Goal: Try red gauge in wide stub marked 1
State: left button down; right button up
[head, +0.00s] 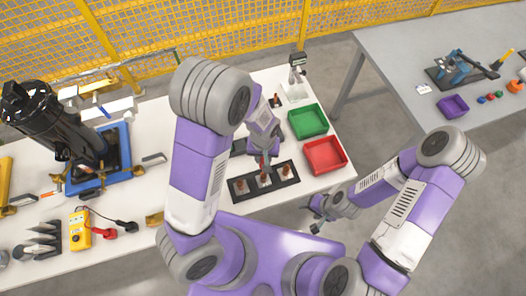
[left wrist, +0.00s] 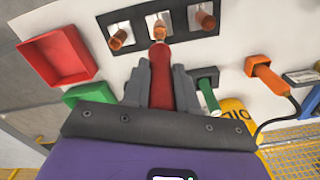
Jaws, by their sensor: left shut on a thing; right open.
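My left gripper (head: 263,152) is shut on the red gauge (left wrist: 160,80), which also shows in the head view (head: 262,163). It points the gauge at a black rack (head: 237,195) with three copper stubs on white pads. In the left wrist view the gauge tip is in line with the middle stub (left wrist: 159,30); I cannot tell whether they touch. The other stubs (left wrist: 118,39) (left wrist: 207,19) stand on either side. No stub number is readable. My right gripper (head: 317,228) is open and empty, off the table's front edge.
A red tray (head: 325,155) and a green tray (head: 308,121) stand right of the rack. A green-tipped tool (left wrist: 208,95) and an orange corded tool (left wrist: 262,70) lie near the gripper. A black compressor (head: 50,120) stands at left. A grey table (head: 400,50) is at back right.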

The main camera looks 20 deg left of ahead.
aim_at(263, 162)
pick_arm(q)
jog(key=shift+d, duration=0.1)
dwell(0.3)
jog(key=shift+f+b, duration=2.1)
jog(key=shift+f, duration=0.4)
jog(key=shift+s+f+b, duration=0.15)
jog(key=shift+f+b, duration=0.15)
jog(key=shift+f, duration=0.3)
dwell(1.2)
jog(key=shift+r, duration=0.1)
jog(key=shift+r+p, duration=1.35)
jog(key=shift+r, duration=0.15)
jog(key=shift+f, duration=0.1)
